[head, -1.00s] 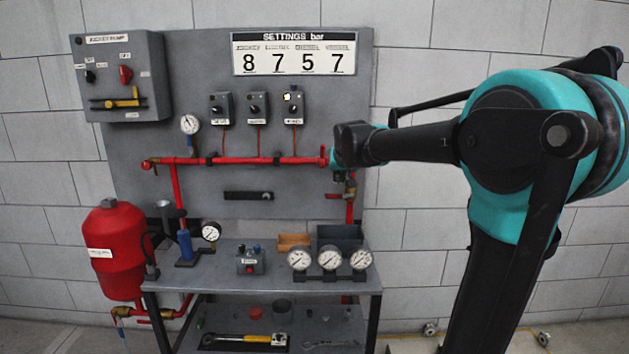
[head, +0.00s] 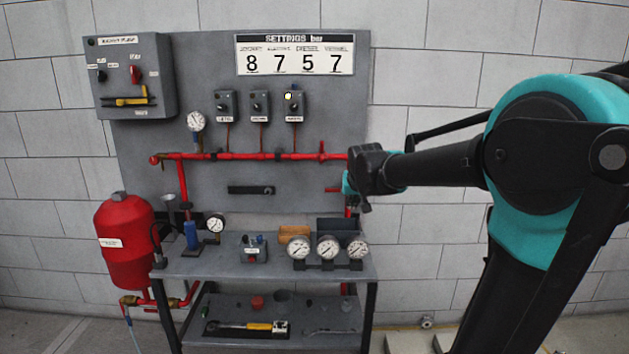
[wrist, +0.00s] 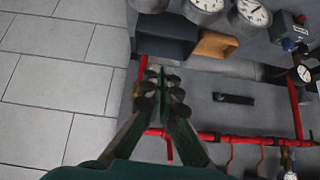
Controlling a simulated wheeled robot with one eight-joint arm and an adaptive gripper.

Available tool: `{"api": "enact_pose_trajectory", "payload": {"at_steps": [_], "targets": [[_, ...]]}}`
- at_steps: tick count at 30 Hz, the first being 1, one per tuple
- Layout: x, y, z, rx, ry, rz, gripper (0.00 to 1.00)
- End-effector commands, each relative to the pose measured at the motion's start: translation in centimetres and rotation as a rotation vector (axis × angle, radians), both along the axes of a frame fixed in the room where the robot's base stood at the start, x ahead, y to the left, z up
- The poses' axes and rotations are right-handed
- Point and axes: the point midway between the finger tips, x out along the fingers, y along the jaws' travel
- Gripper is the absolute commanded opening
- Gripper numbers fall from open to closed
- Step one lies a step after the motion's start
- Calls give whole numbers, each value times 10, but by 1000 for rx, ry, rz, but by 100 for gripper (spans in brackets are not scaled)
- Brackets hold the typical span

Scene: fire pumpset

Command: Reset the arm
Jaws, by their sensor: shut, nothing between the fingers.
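My gripper (wrist: 163,95) is shut and empty in the wrist view, its fingertips together in front of the grey panel. In the head view my arm reaches in from the right. My gripper (head: 352,186) shows there only in part, beside the right end of the red pipe (head: 260,156). Whether the fingers touch the pipe or its valve cannot be told. The pipe also shows in the wrist view (wrist: 225,138), running behind and beside the fingers.
The grey panel (head: 300,224) holds a jockey pump box (head: 130,75), several switch boxes and a settings sign (head: 294,55). A bench (head: 215,265) below carries gauges (head: 328,247), an orange bin (head: 294,233) and a dark bin (head: 338,230). A red vessel (head: 125,240) stands left.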

Motion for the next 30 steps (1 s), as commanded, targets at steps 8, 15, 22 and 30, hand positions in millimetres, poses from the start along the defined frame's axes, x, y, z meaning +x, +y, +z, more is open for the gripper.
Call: {"api": "enact_pose_trajectory", "payload": {"at_steps": [8,15,22,30], "targets": [[-80,-36,-70,-21,99,-8,0],[-201,-68,-162,-35,235,0,0],[-280,-77,-214,-33,318,15,0],[-296,-78,-223,-31,336,20,0]]}}
